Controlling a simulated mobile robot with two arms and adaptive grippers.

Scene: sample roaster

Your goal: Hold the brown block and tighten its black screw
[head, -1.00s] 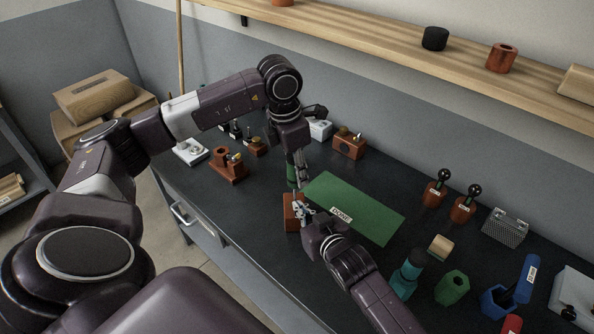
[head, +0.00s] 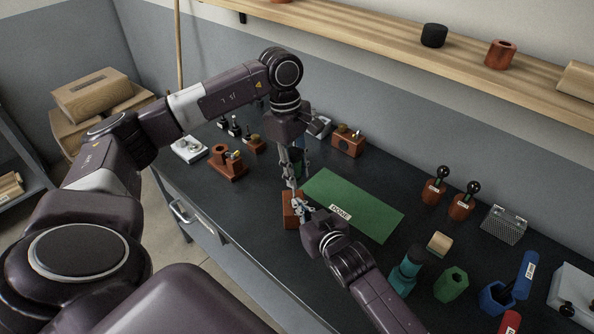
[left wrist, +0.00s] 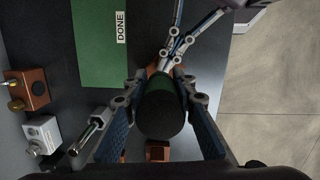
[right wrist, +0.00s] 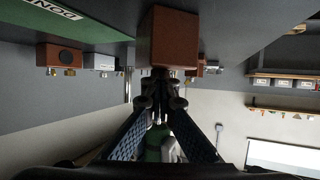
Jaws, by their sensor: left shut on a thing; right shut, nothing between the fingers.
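The brown block (head: 290,217) stands on the dark bench left of the green DONE mat. It also shows just beyond the right fingertips in the right wrist view (right wrist: 168,38). My right gripper (head: 299,207) is shut and empty, its fingertips at the block's side; I cannot tell whether they touch it. My left gripper (head: 296,174) points down above the block, shut on a green-handled tool with a black end (left wrist: 160,112). The handle fills the space between its fingers. The tool's tip and the black screw are hidden.
The green DONE mat (head: 357,208) lies clear beside the block. Brown fixtures (head: 229,164) and another block (head: 348,142) stand behind. Black-knobbed tools (head: 437,186), a teal tool (head: 404,276) and a green hexagonal piece (head: 451,286) stand right. A shelf (head: 400,45) overhangs the back.

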